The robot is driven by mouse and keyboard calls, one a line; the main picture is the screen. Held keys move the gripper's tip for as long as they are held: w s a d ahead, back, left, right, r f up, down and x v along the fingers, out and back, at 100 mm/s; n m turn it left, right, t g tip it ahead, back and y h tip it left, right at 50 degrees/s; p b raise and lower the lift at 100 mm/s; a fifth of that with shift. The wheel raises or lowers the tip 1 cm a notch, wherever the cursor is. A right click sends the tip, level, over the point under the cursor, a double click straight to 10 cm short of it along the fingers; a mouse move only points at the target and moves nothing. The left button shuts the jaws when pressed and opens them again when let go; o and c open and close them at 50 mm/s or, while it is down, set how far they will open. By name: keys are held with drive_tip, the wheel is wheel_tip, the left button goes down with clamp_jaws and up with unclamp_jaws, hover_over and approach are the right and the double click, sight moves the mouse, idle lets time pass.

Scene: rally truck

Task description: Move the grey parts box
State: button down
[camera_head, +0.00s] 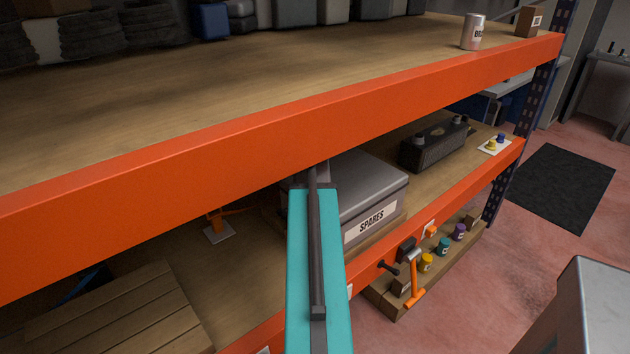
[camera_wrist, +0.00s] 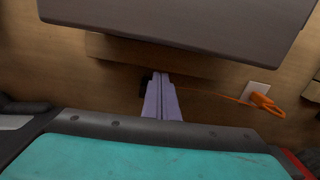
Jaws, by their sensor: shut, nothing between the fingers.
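The grey parts box (camera_head: 375,190), labelled SPARES, sits on the lower shelf. My teal arm hides its left part in the head view, and the upper shelf beam overhangs it. In the wrist view a grey-brown box (camera_wrist: 175,22) fills the top edge and appears to be the same box. My gripper (camera_wrist: 160,80) is shut and empty, with its fingers pointing towards the box. Whether the fingertips touch it cannot be told. My gripper is hidden in the head view.
The orange upper shelf beam (camera_head: 270,135) runs close above my arm. A dark battery-like case (camera_head: 433,148) stands right of the box. An orange tool on a pale plate (camera_wrist: 262,98) lies nearby. A slatted wooden crate (camera_head: 115,315) is at the left. Small jars (camera_head: 443,245) stand below.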

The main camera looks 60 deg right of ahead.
drive_tip(key=shift+f, duration=0.2)
wheel_tip(320, 180, down, 10)
drive_tip(key=shift+r+p, duration=0.15)
drive_tip(key=shift+p, duration=0.75)
drive_tip(key=shift+s+a+p, duration=0.3)
drive_tip(key=shift+s+a, duration=0.05)
drive_tip(key=shift+s, duration=0.55)
drive_tip(key=shift+s+a, duration=0.2)
drive_tip(key=shift+s, duration=0.8)
drive_tip(key=shift+s+a+p, duration=0.15)
drive_tip(key=shift+s, duration=0.4)
drive_tip(key=shift+s+a+p, duration=0.15)
drive_tip(key=shift+s, duration=0.4)
